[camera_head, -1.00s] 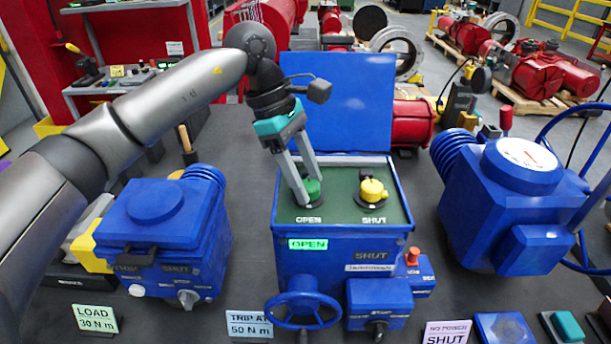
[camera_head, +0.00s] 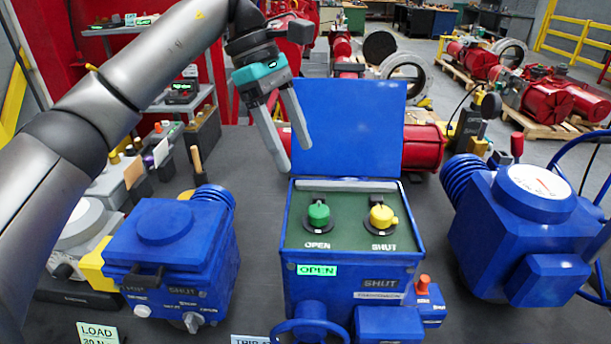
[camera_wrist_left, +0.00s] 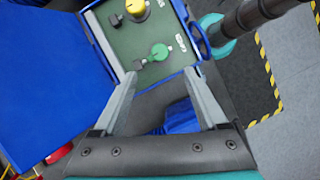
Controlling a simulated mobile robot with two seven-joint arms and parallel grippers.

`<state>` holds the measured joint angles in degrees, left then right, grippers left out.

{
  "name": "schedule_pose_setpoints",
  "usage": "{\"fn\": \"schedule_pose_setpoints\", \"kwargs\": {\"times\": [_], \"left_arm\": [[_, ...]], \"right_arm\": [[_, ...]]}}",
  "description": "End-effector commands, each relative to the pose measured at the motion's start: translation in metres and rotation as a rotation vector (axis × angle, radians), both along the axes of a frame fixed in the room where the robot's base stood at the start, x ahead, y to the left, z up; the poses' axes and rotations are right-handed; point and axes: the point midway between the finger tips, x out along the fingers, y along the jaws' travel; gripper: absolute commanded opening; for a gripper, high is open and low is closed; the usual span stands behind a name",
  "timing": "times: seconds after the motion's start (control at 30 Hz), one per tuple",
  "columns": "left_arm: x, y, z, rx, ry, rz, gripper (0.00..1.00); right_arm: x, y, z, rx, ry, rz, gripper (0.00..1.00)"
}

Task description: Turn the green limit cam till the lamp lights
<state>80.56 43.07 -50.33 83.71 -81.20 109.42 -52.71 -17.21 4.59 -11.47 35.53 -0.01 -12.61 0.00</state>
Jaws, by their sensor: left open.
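The green cam (camera_head: 318,215) sits on the left of the dark green panel inside the open blue box (camera_head: 302,261), above the word OPEN. The yellow cam (camera_head: 382,218) is to its right, above SHUT. The OPEN lamp (camera_head: 317,270) on the box front glows green. The SHUT lamp (camera_head: 381,285) is dark. My left gripper (camera_head: 293,144) is open and empty, raised above and behind the green cam, apart from it. In the left wrist view the green cam (camera_wrist_left: 159,52) shows beyond the open fingers (camera_wrist_left: 162,95). My right gripper is not in view.
The raised blue lid (camera_head: 348,125) stands behind the panel. A blue actuator (camera_head: 165,245) is at left, another with a white dial (camera_head: 540,181) at right. A handwheel (camera_head: 312,325) is at the box's front.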

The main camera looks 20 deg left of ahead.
Motion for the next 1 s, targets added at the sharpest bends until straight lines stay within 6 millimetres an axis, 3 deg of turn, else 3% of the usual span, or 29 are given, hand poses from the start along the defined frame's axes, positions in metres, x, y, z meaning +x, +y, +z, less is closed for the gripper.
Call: {"fn": "schedule_pose_setpoints", "kwargs": {"times": [0.1, 0.23, 0.83, 1.0], "left_arm": [[0.001, 0.008, 0.021, -0.001, -0.001, 0.002, 0.75], [0.002, 0.013, 0.034, -0.001, -0.001, -0.001, 0.75], [0.002, 0.016, 0.040, 0.000, 0.001, 0.000, 0.75], [0.002, 0.016, 0.056, 0.000, 0.001, -0.001, 0.75]], "right_arm": [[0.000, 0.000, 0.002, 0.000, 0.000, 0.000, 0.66], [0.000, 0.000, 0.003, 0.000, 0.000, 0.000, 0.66], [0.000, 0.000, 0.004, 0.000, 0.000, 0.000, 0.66], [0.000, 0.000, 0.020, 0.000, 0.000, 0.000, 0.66]]}}
